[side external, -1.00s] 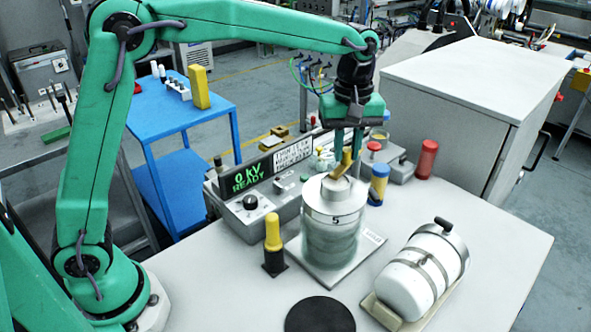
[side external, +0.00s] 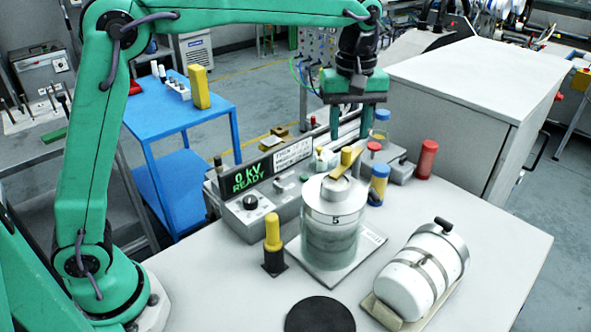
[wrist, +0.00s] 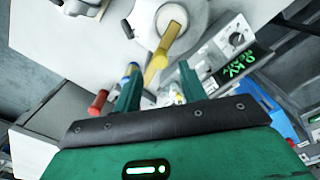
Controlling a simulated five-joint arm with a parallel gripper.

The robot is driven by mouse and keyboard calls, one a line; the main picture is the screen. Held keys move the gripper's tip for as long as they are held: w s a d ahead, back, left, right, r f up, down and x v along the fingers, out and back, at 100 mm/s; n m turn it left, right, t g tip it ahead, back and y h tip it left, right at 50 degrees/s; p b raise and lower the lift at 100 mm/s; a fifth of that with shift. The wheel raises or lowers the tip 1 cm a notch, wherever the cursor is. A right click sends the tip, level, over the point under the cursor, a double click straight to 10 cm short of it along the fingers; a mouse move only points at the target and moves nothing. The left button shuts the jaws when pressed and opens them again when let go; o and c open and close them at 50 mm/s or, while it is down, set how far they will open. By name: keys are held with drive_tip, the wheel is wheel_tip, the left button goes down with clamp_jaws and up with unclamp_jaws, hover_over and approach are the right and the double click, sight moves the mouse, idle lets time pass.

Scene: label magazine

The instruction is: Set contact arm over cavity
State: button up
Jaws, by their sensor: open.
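A metal cylinder (side external: 331,238) marked 5 stands upright on a pale square base plate. The contact arm (side external: 337,173) is a flat brass-coloured bar over its top, with an upright yellow knob (side external: 347,155) at its far end. In the wrist view the bar (wrist: 154,66) reaches from over the pale round top (wrist: 192,38) out toward my fingers. My gripper (side external: 350,134) is open and empty, just above the knob and apart from it in the side view. I cannot make out the cavity's opening under the bar.
A console reading "0 kV READY" (side external: 245,178) stands behind the cylinder. A yellow-topped post (side external: 272,234) is on its left, a blue-and-yellow post (side external: 378,184) on its right. A white strapped canister (side external: 418,272) and a black disc (side external: 320,315) lie in front.

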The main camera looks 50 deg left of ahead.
sight(347, 150)
drive_tip(key=shift+r, duration=1.65)
drive_tip(key=shift+s+a+r, duration=0.2)
drive_tip(key=shift+s+a, duration=0.1)
drive_tip(key=shift+s, duration=0.05)
drive_tip(key=s+a+f+m+t, duration=0.2)
drive_tip(key=s+a+m, duration=0.3)
drive_tip(key=s, duration=0.7)
drive_tip(key=s+a+f+m+t, duration=0.3)
drive_tip(key=s+a, duration=0.4)
drive_tip(key=s, duration=0.4)
drive_tip(key=f+m, duration=0.1)
drive_tip(key=m, duration=0.1)
drive_tip(key=shift+s+a+f+m+t, duration=0.25)
drive_tip(key=shift+s+m+t, duration=0.05)
drive_tip(key=shift+s+m, duration=0.1)
